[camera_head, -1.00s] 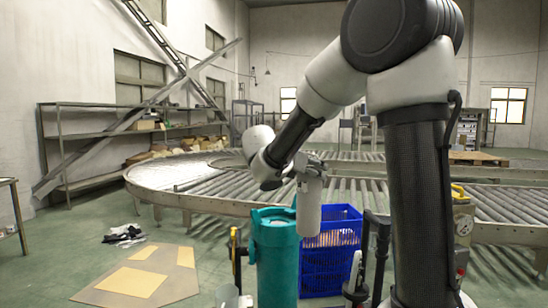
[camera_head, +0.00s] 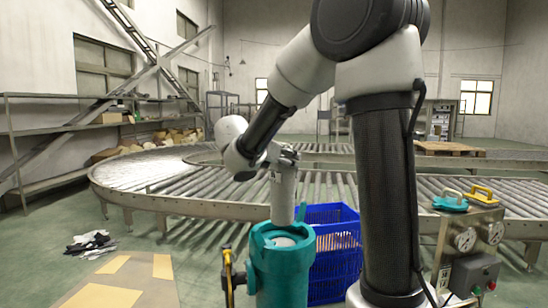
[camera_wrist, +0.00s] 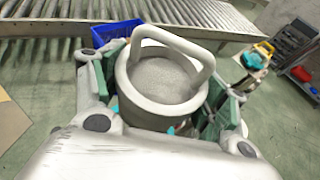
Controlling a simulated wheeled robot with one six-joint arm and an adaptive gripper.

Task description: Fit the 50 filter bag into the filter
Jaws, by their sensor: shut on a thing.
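The filter bag (camera_head: 283,200) is a pale grey cylinder hanging nearly upright. My gripper (camera_head: 284,157) is shut on its upper end. In the wrist view the bag's round top (camera_wrist: 160,80) with its loop handle (camera_wrist: 172,42) sits between my gripper's fingers (camera_wrist: 165,105). A small mark on the bag is too small to read. The filter (camera_head: 280,275) is a teal upright housing with an open top and a pale surface inside. The bag's lower end is over the back of its opening; I cannot tell whether it is inside the rim.
A blue crate (camera_head: 335,265) stands just behind and right of the filter. A metal cabinet (camera_head: 472,235) with gauges bears a teal lid (camera_head: 450,202) and a yellow handle (camera_head: 484,195). A roller conveyor (camera_head: 340,190) runs behind. Cardboard (camera_head: 120,280) lies on the floor at left.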

